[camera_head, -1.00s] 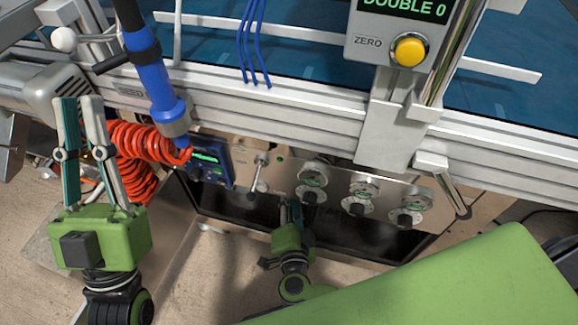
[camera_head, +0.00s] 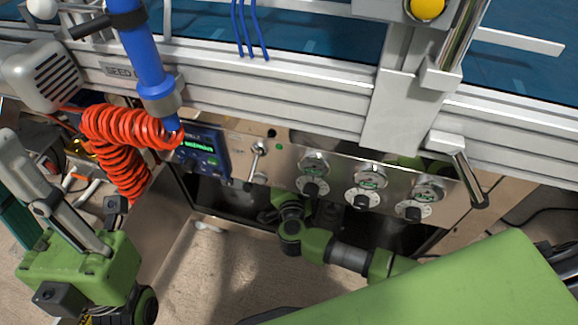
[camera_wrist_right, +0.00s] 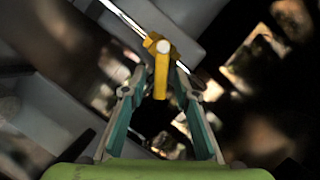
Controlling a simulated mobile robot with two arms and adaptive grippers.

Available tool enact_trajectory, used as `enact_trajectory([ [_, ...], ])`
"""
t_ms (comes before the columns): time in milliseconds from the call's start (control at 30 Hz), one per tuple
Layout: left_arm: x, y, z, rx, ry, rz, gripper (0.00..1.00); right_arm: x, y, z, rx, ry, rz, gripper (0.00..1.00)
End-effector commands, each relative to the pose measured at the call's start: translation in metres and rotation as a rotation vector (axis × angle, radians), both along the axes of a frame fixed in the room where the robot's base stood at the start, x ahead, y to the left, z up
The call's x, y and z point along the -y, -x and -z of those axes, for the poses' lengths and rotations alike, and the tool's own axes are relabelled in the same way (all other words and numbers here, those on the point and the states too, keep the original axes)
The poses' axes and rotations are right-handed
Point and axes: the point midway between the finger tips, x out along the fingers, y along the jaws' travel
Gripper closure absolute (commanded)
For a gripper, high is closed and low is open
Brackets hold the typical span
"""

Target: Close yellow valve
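The yellow valve (camera_wrist_right: 161,72) shows in the right wrist view, on a thin light pipe, with its flat lever pointing toward the camera. My right gripper (camera_wrist_right: 159,84) has its two fingers apart, one on each side of the lever. A gap shows on both sides, though contact at the tips is hard to judge. In the head view the right arm reaches into the dark opening under the control panel, where its fingers and the valve are hidden. My left gripper (camera_head: 20,175) is at the lower left, empty, its fingers apart and partly cut off by the frame.
The metal panel (camera_head: 340,176) with several black knobs and a blue display unit (camera_head: 202,150) hangs above the opening. A red coiled hose (camera_head: 125,130) and a blue tube (camera_head: 145,60) are near my left gripper. The green surface (camera_head: 470,285) fills the lower right.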

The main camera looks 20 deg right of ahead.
Motion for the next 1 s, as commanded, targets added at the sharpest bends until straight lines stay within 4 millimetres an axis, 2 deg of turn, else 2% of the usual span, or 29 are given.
enact_trajectory([
  [200,0.0,0.0,0.0,-0.001,0.0,0.0,0.86,0.0,0.0,0.0,0.0,0.0,-0.001,0.72],
  [267,0.0,0.0,0.0,-0.001,0.0,0.0,0.86,0.0,0.0,0.0,0.0,0.0,-0.001,0.85],
  [300,0.0,0.0,0.0,-0.001,0.0,0.0,0.86,0.0,0.0,0.0,0.0,0.0,-0.001,0.96],
  [333,0.0,0.0,0.0,-0.001,0.0,0.0,0.86,0.0,0.0,0.0,0.0,0.0,-0.001,1.0],
  [633,0.0,0.0,-0.004,-0.001,0.0,0.0,0.86,-0.001,0.001,0.0,0.002,-0.009,-0.001,1.0],
  [1000,0.0,0.0,-0.031,-0.001,0.0,0.0,0.86,0.002,0.004,0.006,0.072,-0.119,0.003,1.0],
])
